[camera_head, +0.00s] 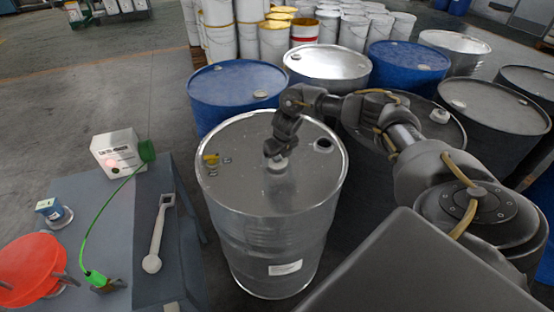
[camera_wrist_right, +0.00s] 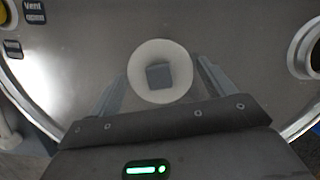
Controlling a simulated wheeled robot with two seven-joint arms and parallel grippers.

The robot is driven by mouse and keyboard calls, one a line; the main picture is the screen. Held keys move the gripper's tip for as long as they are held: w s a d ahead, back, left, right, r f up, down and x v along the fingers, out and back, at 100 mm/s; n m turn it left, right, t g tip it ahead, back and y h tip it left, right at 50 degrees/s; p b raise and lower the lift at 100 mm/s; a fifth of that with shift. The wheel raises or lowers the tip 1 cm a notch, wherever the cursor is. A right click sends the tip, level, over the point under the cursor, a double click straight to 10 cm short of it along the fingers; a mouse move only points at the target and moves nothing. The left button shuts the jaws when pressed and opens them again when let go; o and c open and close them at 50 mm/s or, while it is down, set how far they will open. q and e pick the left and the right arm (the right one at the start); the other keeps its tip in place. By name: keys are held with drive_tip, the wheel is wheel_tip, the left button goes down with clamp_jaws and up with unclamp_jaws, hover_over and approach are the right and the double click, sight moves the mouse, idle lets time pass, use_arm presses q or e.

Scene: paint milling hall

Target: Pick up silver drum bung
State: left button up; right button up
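The silver drum bung (camera_head: 277,166) is on the lid of the silver drum (camera_head: 238,190), near the middle. In the right wrist view the bung (camera_wrist_right: 142,84) is a pale round disc with a grey square at its centre. My right gripper (camera_head: 274,154) reaches down over it from the right and partly hides it. In the wrist view the two fingers (camera_wrist_right: 160,80) are spread, one on each side of the bung, with small gaps showing. I cannot tell how far down they reach. My left gripper is not in view.
The drum lid has an open hole (camera_head: 323,145) at right and a yellow fitting (camera_head: 210,158) at left. Blue drums (camera_head: 236,84) and other drums crowd behind and to the right. A table (camera_head: 105,215) at left holds a wrench (camera_head: 158,232), a red disc (camera_head: 30,268) and a white box (camera_head: 117,152).

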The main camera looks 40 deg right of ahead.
sight(276, 164)
drive_tip(key=c, duration=0.6)
drive_tip(key=shift+c, duration=0.2)
drive_tip(key=shift+r+b, duration=0.5)
drive_tip(key=shift+r, duration=0.05)
drive_tip(key=r, duration=0.1)
drive_tip(key=a+r, duration=0.1)
drive_tip(key=r, duration=0.1)
drive_tip(key=s+r+b, duration=0.1)
drive_tip(key=shift+s+a+r, duration=0.1)
drive_tip(key=shift+a+r, duration=0.25)
drive_tip(key=shift+a, duration=0.05)
drive_tip(key=s+a+r+m+g, duration=0.2)
drive_tip(key=s+a+r+m, duration=0.2)
drive_tip(key=a+m, duration=0.3)
drive_tip(key=s+a+r+m+g, duration=0.2)
drive_tip(key=s+a+r+m, duration=0.2)
drive_tip(key=m, duration=1.2)
drive_tip(key=s+a+r+m+g, duration=0.2)
drive_tip(key=s+a+r+m, duration=0.3)
drive_tip(key=a+m, duration=0.5)
drive_tip(key=shift+s+a+m, duration=0.4)
drive_tip(key=shift+s+m, duration=0.3)
drive_tip(key=shift+s, duration=0.25)
